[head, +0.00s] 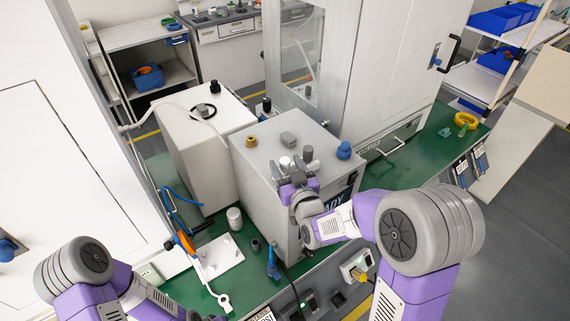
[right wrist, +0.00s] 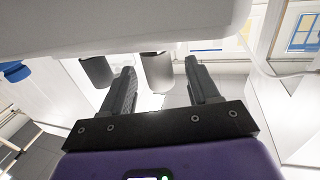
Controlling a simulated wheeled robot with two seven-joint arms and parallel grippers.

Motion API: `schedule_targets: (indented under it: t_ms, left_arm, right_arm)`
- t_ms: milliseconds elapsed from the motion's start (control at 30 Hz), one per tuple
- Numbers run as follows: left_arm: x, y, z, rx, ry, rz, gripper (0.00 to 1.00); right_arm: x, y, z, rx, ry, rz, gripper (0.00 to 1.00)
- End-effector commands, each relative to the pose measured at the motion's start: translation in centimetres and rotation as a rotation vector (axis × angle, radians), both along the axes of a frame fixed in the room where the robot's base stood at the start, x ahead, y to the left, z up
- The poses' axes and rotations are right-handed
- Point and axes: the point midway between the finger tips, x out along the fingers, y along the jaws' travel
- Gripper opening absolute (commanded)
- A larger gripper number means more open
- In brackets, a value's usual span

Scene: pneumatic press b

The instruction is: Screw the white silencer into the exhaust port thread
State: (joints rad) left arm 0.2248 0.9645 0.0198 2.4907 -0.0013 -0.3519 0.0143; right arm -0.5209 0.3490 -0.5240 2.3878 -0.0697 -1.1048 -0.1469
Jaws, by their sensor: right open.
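A small pale cylinder (head: 287,164), possibly the white silencer, stands on top of the grey box (head: 262,150) near its front edge. A darker grey cylinder (head: 308,153) stands beside it. My right gripper (head: 298,172) is at this front top edge, close to both. In the right wrist view my right gripper (right wrist: 161,66) is open, with one grey cylinder (right wrist: 157,72) showing between its fingers and another (right wrist: 97,71) outside them. I cannot tell whether the fingers touch either. The exhaust port thread cannot be made out. My left arm is low at the left; its fingers are not clear.
A brass fitting (head: 251,141), a grey block (head: 288,138) and a blue knob (head: 344,150) are on the box top. A pale jar (head: 235,218) and a white plate (head: 219,257) are on the green bench (head: 250,285). A tall cabinet (head: 375,70) stands behind.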

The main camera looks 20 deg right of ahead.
Motion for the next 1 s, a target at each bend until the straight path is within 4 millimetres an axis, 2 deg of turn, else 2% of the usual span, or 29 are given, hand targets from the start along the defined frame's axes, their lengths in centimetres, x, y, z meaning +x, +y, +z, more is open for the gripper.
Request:
schedule_targets:
  t_ms: [133, 367, 467, 733, 1000]
  left_arm:
    - [0.01, 0.0, 0.17, 0.0, 0.0, 0.0, 0.0]
    - [0.0, 0.0, 0.15, 0.0, 0.0, 0.0, 0.0]
    - [0.01, 0.01, 0.16, 0.0, 0.0, 0.0, 0.0]
    - [0.01, 0.0, 0.16, 0.0, 0.0, 0.0, 0.0]
    - [0.01, 0.0, 0.23, 0.0, 0.0, 0.0, 0.0]
  right_arm:
    - [1.36, 0.12, -0.05, -0.001, 0.002, 0.0, 0.6]
    - [1.54, 0.12, -0.03, 0.001, 0.001, 0.0, 0.6]
    - [1.53, 0.12, -0.03, 0.001, 0.001, 0.0, 0.48]
    - [1.51, 0.13, -0.03, 0.0, 0.001, 0.001, 0.07]
    - [1.52, 0.13, 0.33, 0.001, -0.001, 0.0, 0.05]
